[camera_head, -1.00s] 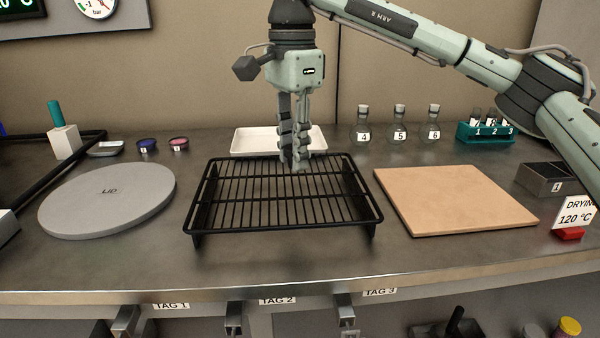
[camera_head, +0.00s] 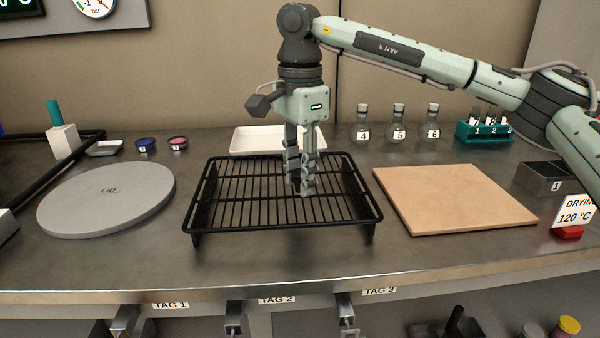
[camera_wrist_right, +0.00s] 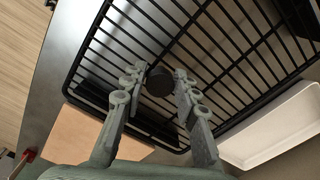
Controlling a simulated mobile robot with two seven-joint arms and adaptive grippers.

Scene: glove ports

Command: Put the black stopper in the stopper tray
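The black stopper (camera_wrist_right: 159,83) shows in the wrist view as a small dark round piece between my right fingertips, with a finger against each side. My right gripper (camera_head: 302,188) is over the middle of the black wire rack, fingers pointing down; it also shows in the wrist view (camera_wrist_right: 160,80). In the head view the stopper is hard to make out between the dark fingers. A shallow white tray (camera_head: 240,147), which looks like the stopper tray, lies empty behind the rack, partly hidden by it. It also shows in the wrist view (camera_wrist_right: 258,160). My left gripper is out of view.
The wire rack (camera_head: 212,212) stands between the grey lid disc (camera_head: 105,205) and a tan board (camera_head: 455,200). Several flasks (camera_head: 397,125) and a teal tube rack (camera_head: 483,134) stand at the back right. The front strip of bench is clear.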

